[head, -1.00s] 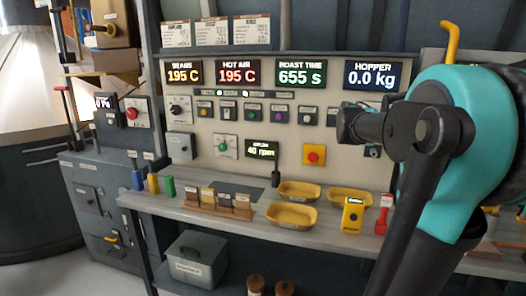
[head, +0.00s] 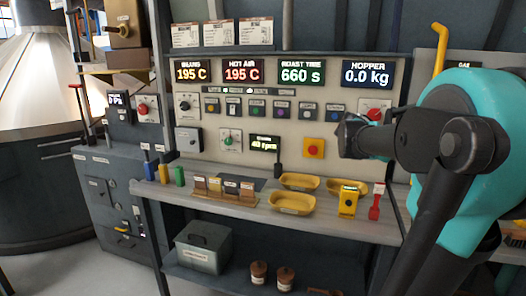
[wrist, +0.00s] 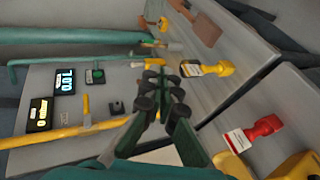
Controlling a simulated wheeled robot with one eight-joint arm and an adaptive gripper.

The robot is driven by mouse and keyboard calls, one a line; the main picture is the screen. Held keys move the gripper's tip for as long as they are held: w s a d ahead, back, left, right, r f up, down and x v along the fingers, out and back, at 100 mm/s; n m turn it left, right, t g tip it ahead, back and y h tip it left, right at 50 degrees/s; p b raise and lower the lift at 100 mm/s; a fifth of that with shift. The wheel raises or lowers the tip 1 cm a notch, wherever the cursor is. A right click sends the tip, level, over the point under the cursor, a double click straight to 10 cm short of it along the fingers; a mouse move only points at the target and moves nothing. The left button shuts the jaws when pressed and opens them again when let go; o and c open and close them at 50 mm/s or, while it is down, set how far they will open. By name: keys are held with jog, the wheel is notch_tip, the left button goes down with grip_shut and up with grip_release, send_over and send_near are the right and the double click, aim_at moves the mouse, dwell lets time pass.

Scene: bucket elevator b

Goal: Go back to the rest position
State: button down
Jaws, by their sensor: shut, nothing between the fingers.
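My gripper (wrist: 158,90) is in the middle of the wrist view. Its black fingers are together and nothing shows between them. In the wrist view it appears over a grey panel and bench, seen turned on its side. In the head view my teal and black arm fills the right side, in front of the right part of the control panel (head: 275,150). I cannot make out the fingers clearly there.
A yellow pipe (head: 438,60) rises behind my arm. In the wrist view a yellow pipe (wrist: 60,135) runs close beside my gripper.

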jog(key=s+a+f+t+y, duration=0.1)
jog(key=s+a+f+y, duration=0.15)
jog(key=a+f, duration=0.55)
jog(key=s+a+f+t+y, duration=0.15)
jog(key=a+f+y, duration=0.25)
jog(key=f, duration=0.8)
jog(key=s+a+f+y, duration=0.3)
jog(key=s+a+f, duration=0.1)
jog(key=a+f, duration=0.2)
jog(key=s+a+f+t+y, duration=0.1)
jog(key=s+a+f+y, duration=0.2)
jog(key=a+f, duration=0.3)
jog(key=s+a, duration=0.1)
jog(key=a, duration=0.2)
jog(key=shift+a+f, duration=0.25)
jog(key=shift+f, duration=0.05)
jog(key=c, duration=2.2)
grip_release()
jog(key=shift+s+y, duration=0.1)
jog(key=shift+y, duration=0.15)
